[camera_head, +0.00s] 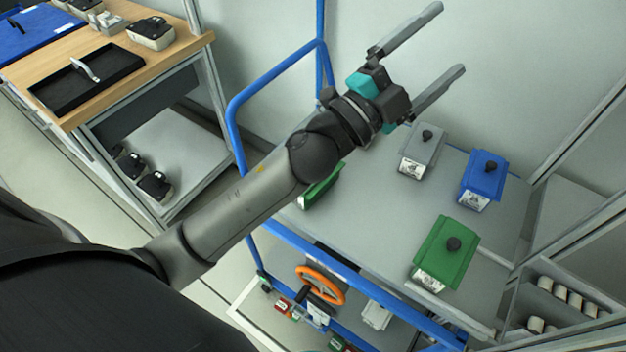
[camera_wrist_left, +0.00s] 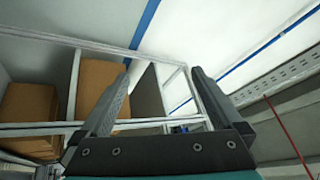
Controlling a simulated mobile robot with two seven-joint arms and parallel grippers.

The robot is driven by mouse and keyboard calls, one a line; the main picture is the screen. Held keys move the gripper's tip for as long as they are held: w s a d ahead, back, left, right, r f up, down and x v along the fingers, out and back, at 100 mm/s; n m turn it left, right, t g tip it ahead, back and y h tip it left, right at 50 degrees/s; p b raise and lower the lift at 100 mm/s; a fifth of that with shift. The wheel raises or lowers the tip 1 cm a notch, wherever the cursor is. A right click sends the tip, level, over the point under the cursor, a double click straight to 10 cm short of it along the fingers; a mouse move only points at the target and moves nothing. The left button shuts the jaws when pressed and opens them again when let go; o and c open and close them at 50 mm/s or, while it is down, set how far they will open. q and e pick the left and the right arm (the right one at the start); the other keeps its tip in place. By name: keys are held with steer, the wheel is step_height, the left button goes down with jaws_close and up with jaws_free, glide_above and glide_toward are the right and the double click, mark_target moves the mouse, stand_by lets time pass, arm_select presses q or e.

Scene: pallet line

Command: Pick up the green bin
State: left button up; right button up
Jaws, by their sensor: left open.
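A green bin (camera_head: 445,252) with a black knob on its lid stands upright at the front right of the cart's grey top (camera_head: 375,228). A second green bin (camera_head: 322,188) is mostly hidden behind my left arm. My left gripper (camera_head: 452,40) is open and empty, raised above the back of the cart with its fingers pointing up and right, well apart from both green bins. In the left wrist view its two fingers (camera_wrist_left: 158,98) are spread with nothing between them. My right gripper is not seen.
A grey bin (camera_head: 421,152) and a blue bin (camera_head: 482,180) stand behind the front green bin. The cart has a blue frame rail (camera_head: 275,72). A wooden table with a black tray (camera_head: 87,78) is at left. A shelf with white rolls (camera_head: 565,295) is at right.

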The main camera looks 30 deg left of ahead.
arm_select(q)
steer(key=s+d+m+g+h, duration=0.3)
steer(key=d+m+g+h, duration=0.5)
steer(key=m+g, duration=0.5)
step_height(320, 180, down, 10)
steer(key=s+r+m+g+y, duration=0.1)
steer(key=m+g+y, duration=0.45)
steer(key=m, duration=0.25)
steer(key=w+a+f+n+g+y, duration=0.1)
steer(key=a+f+y, duration=0.2)
steer(key=a+y, duration=0.7)
steer(key=w+a+f+y, duration=0.2)
steer(key=a+f+y, duration=0.2)
steer(key=a, duration=1.2)
steer(key=f, duration=0.8)
steer(key=shift+s+d+f, duration=0.1)
steer(key=shift+d+f, duration=0.4)
steer(key=shift+f, duration=2.65)
jaws_close()
